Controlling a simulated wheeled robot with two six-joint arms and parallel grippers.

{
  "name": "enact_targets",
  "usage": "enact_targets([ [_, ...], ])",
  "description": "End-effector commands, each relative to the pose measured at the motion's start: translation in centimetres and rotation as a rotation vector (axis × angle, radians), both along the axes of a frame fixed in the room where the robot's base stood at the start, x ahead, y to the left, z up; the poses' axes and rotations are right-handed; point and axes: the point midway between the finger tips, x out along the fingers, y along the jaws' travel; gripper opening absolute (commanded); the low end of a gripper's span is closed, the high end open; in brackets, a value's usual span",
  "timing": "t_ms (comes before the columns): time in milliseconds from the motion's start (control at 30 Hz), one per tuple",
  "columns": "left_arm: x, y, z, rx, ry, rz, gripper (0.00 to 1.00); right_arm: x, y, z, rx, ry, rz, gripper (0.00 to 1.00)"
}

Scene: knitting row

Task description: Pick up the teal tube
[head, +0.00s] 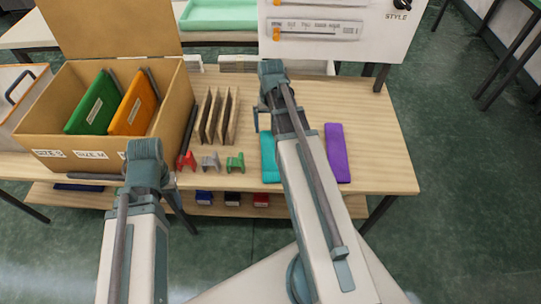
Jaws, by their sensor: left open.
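The teal tube (269,160) lies flat on the wooden table, left of a purple tube (337,152). My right arm crosses over it and hides its right side. My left gripper (172,183) is open at the table's front edge, below the red clip and well left of the teal tube; my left arm partly hides it. My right gripper (260,117) shows only in small part beside its arm, just above the teal tube in the picture, and its jaws cannot be made out.
A cardboard box (90,145) with green and orange folders stands at the left. Upright wooden dividers (216,115) and red, grey (210,161) and green clips (235,162) are between box and teal tube. A white panel (335,30) stands behind. The table's right end is clear.

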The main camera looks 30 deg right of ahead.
Motion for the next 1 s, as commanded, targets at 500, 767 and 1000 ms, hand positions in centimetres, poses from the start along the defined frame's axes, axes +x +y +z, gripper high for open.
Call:
enact_targets([
  [500, 0.0, 0.0, -3.2, 0.0, 0.0, 0.0, 0.6, 0.1, 0.0, -3.2, 0.0, 0.0, 0.0, 1.0],
  [767, 0.0, 0.0, -6.2, 0.0, 0.0, 0.0, 0.6, 0.4, 0.1, -6.2, 0.0, 0.0, 0.001, 1.0],
  [1000, 0.0, 0.0, -8.0, 0.0, 0.0, 0.0, 0.6, 0.4, 0.1, -8.0, 0.0, 0.0, 0.0, 1.0],
])
